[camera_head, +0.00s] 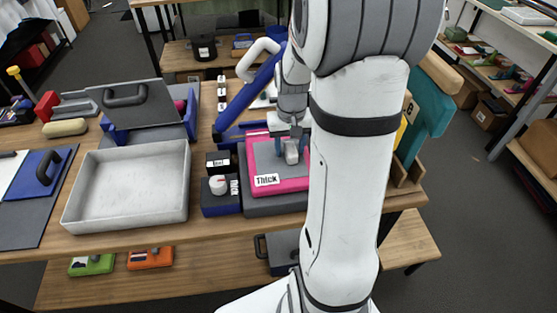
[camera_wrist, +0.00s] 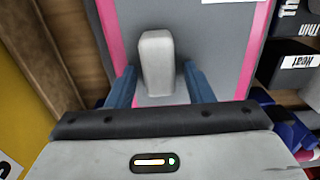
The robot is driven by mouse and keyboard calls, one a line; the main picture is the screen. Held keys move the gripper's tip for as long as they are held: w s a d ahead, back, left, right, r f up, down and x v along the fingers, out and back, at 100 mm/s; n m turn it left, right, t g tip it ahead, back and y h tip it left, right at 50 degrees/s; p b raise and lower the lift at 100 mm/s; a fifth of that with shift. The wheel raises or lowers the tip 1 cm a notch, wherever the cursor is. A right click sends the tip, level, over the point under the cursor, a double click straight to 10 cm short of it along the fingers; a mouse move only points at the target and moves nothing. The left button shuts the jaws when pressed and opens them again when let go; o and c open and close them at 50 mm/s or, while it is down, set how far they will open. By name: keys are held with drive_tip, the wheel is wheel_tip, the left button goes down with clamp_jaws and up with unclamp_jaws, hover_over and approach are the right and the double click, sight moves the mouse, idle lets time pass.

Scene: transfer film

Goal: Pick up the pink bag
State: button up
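The pink-edged bag (camera_head: 290,186) lies flat near the middle of the table in the head view, with a grey top and a white label reading "Thick". Its pink edge (camera_wrist: 107,22) also shows in the wrist view. A pale grey upright handle (camera_wrist: 157,60) stands on its top. My gripper (camera_head: 291,150) is right over the bag. In the wrist view its two blue fingers (camera_wrist: 158,74) are spread on either side of the handle, with gaps visible, so it is open. My arm hides the bag's right side in the head view.
A dark grey slab lies under the bag. Small dark labelled boxes (camera_head: 220,196) stand left of it. A pale empty tray (camera_head: 128,183) sits farther left. A blue angled frame (camera_head: 240,106) stands behind. A wooden rack (camera_head: 408,172) with teal panels (camera_head: 428,105) is at the right.

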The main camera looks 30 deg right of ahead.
clamp_jaws()
idle(0.4)
